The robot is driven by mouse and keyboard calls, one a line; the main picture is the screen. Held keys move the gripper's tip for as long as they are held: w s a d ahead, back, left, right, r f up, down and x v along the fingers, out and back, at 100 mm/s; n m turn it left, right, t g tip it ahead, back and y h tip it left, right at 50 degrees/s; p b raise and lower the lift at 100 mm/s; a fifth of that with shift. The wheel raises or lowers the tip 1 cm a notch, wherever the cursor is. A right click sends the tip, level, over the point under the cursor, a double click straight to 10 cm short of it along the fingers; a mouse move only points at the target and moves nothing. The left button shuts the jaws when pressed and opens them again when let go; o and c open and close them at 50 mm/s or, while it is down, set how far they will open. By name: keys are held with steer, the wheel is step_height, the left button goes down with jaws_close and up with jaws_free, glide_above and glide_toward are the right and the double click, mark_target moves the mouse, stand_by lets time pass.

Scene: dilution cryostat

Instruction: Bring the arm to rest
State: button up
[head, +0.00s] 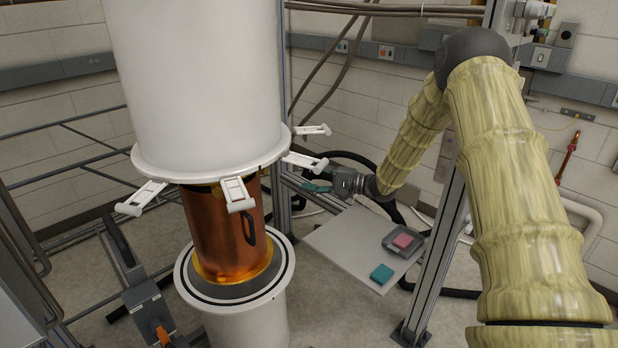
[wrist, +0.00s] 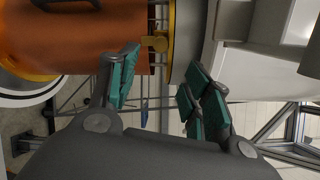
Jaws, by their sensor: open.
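My arm, in a pale yellow sleeve, comes in from the right of the head view and bends down at a dark elbow. My gripper (head: 318,187) is beside the cryostat, right of the copper can (head: 222,232). In the wrist view my gripper (wrist: 155,88) shows two teal-padded fingers spread apart with nothing between them. The copper can (wrist: 75,35) lies beyond the left finger, and a small brass tab (wrist: 155,43) shows beyond the gap. Whether a finger touches anything is hard to tell.
The white upper vessel (head: 195,75) has white latches (head: 238,193) around its rim, near my gripper. A white lower vessel (head: 245,318) stands below. A grey shelf (head: 340,238) holds a tray (head: 388,244) with a pink block and a teal block (head: 381,274). A metal post (head: 437,260) stands beside my arm.

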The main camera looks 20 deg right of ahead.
stand_by(0.3)
steer(key=s+a+f+h+b, duration=0.2)
steer(key=s+a+f+h, duration=0.15)
steer(key=f, duration=0.65)
steer(key=s+a+f+h+b, duration=0.2)
steer(key=a+f, duration=0.2)
steer(key=f, duration=0.6)
steer(key=s+a+f+n+g+h+b, duration=0.1)
steer(key=s+a+f+h, duration=0.1)
steer(key=s+f, duration=0.5)
steer(key=s+a+f+n+g+h+b, duration=0.1)
steer(key=s+a+f+n, duration=0.2)
steer(key=f, duration=0.5)
steer(key=s+f+n+g+h+b, duration=0.1)
steer(key=s+f, duration=0.4)
steer(key=s, duration=0.8)
steer(key=s+a+f+n+g+h+b, duration=0.1)
steer(key=s+f+g, duration=0.4)
steer(key=s, duration=0.7)
steer(key=s+a+f+n+g+h+b, duration=0.1)
steer(key=s+f+n+g+h+b, duration=0.1)
steer(key=s, duration=1.1)
step_height(320, 180, down, 3)
steer(key=shift+s+f+n+g+h+b, duration=0.2)
steer(key=shift+s+n+g+h+b, duration=0.3)
steer(key=shift+n, duration=0.7)
steer(key=shift+w+a, duration=0.1)
steer(key=shift+w, duration=0.05)
